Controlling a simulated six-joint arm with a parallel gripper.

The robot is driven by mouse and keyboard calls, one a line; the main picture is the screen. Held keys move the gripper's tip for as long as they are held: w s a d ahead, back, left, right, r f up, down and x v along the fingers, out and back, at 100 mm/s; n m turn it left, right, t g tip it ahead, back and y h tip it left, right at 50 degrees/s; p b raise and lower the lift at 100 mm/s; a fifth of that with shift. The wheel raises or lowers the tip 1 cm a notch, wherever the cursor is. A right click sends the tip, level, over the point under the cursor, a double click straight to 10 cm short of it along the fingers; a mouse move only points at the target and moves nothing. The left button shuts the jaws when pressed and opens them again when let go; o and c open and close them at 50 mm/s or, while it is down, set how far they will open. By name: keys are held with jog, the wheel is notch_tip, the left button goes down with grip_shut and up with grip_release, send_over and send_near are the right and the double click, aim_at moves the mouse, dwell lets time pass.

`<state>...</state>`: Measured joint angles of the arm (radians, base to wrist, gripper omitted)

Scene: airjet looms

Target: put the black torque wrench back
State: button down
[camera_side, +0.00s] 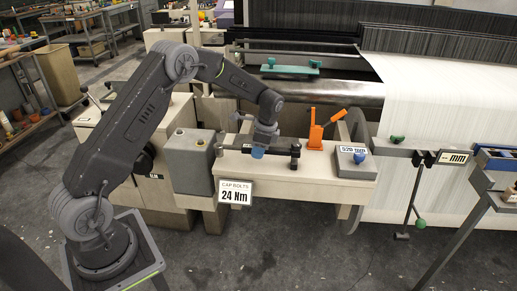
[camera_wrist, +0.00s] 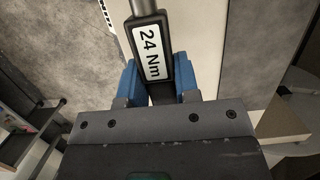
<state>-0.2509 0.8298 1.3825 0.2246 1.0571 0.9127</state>
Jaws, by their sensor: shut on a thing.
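The black torque wrench (camera_side: 280,150) lies level across the beige bench top in the side view. In the wrist view the wrench (camera_wrist: 151,50) carries a white "24 Nm" label and sits between two blue fingers. My gripper (camera_side: 258,152) points down with its blue fingertips shut on the wrench; it also shows in the wrist view (camera_wrist: 158,78). A white sign (camera_side: 235,192) reading "CAP BOLTS 24 Nm" hangs on the bench front below the wrench. Small dark parts show at both wrench ends; I cannot tell whether the wrench rests on them or hangs just above.
An orange lever clamp (camera_side: 316,130) stands right of the wrench. A grey box (camera_side: 191,164) stands left. The loom (camera_side: 430,75) with white cloth is behind.

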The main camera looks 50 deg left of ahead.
jog(key=shift+x, duration=1)
jog(key=shift+w+d, duration=0.15)
jog(key=shift+w, duration=0.05)
jog(key=shift+c, duration=1.4)
grip_release()
jog(key=shift+v, duration=2.95)
